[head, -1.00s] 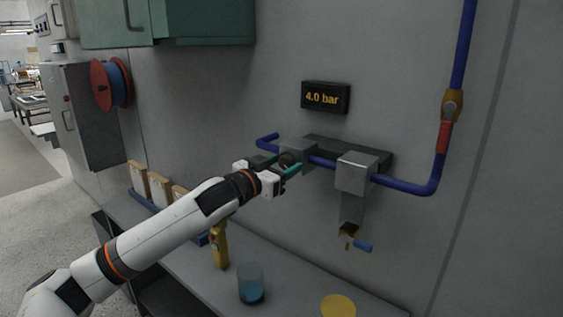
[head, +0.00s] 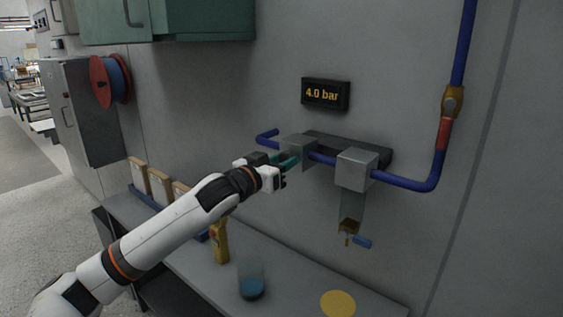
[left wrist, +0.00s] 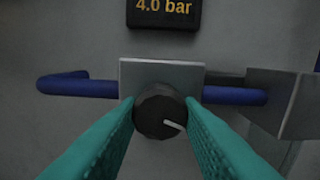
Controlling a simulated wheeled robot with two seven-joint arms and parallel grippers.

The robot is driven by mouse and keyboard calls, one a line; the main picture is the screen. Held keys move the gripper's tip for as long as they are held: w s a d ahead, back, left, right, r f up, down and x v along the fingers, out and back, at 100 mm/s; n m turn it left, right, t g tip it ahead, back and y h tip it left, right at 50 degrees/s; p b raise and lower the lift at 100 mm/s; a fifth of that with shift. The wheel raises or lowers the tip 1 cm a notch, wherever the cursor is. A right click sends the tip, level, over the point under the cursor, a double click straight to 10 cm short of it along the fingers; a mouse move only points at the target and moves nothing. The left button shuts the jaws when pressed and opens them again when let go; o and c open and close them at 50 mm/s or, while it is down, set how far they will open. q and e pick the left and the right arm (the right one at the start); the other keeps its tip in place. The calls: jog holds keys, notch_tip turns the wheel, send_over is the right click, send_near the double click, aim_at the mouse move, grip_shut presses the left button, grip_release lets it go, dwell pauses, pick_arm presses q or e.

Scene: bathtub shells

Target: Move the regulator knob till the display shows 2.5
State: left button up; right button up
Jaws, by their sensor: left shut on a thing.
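The regulator knob (left wrist: 160,110) is a dark round knob with a white pointer mark, on the front of a grey metal block (head: 299,149). In the left wrist view its mark points to the right and slightly down. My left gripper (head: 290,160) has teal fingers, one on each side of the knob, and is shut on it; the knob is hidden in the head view. The display (head: 325,95) above on the wall reads 4.0 bar, and the same reading shows in the left wrist view (left wrist: 163,8). My right gripper is out of view.
A blue pipe (head: 409,187) runs through the block and a second grey block (head: 357,169).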

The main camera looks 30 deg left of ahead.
pick_arm(q)
jog(key=shift+r+n+p, duration=0.1)
jog(key=shift+n+p, duration=0.25)
jog(key=shift+n, duration=0.85)
jog(key=shift+n+p, duration=1.05)
jog(key=shift+n, duration=0.85)
jog(key=o, duration=1)
jog(key=shift+s, duration=0.1)
jog(key=shift+s+a+b, duration=0.15)
jog(key=shift+s+b, duration=0.45)
jog(key=shift+s, duration=1.35)
jog(key=shift+s+a+b, duration=0.15)
jog(key=shift+s+b, duration=0.4)
jog(key=shift+s, duration=1.45)
jog(key=shift+s+a+b, duration=0.15)
jog(key=shift+s+b, duration=0.45)
jog(key=shift+s, duration=1.35)
